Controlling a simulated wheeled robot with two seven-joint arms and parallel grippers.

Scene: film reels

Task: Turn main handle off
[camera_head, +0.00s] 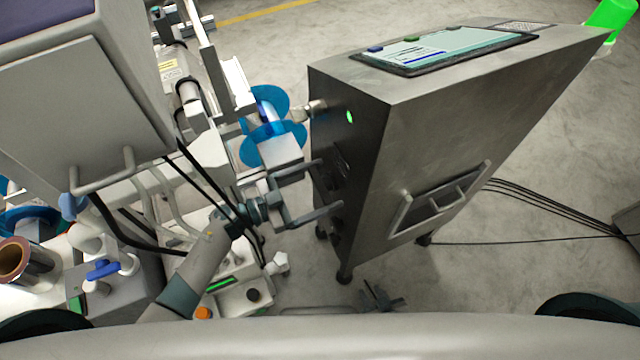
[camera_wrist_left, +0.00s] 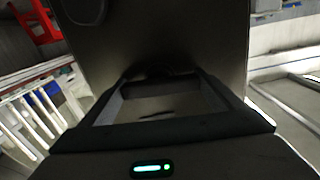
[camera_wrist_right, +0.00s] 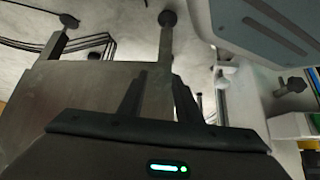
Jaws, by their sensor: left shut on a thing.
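The grey metal cabinet (camera_head: 440,130) stands at centre right. Its dark left face carries a small green light (camera_head: 349,116) and black handle-like parts (camera_head: 340,168), partly hidden by my fingers. My left gripper (camera_head: 328,186) reaches that face from the left, its two fingers spaced apart at the black parts. In the left wrist view the fingers (camera_wrist_left: 160,78) end at a dark piece against the cabinet and are shut on it; its exact shape is hard to see. My right gripper (camera_head: 382,292) hangs low in front of the cabinet. In the right wrist view its fingers (camera_wrist_right: 160,76) are apart and empty.
A grey recessed handle (camera_head: 440,200) sits on the cabinet's front face, and a tablet-like screen (camera_head: 445,48) on its top. Machinery with blue reels (camera_head: 270,130) crowds the left. Black cables (camera_head: 550,205) run over the floor at right. Floor right of the cabinet is mostly clear.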

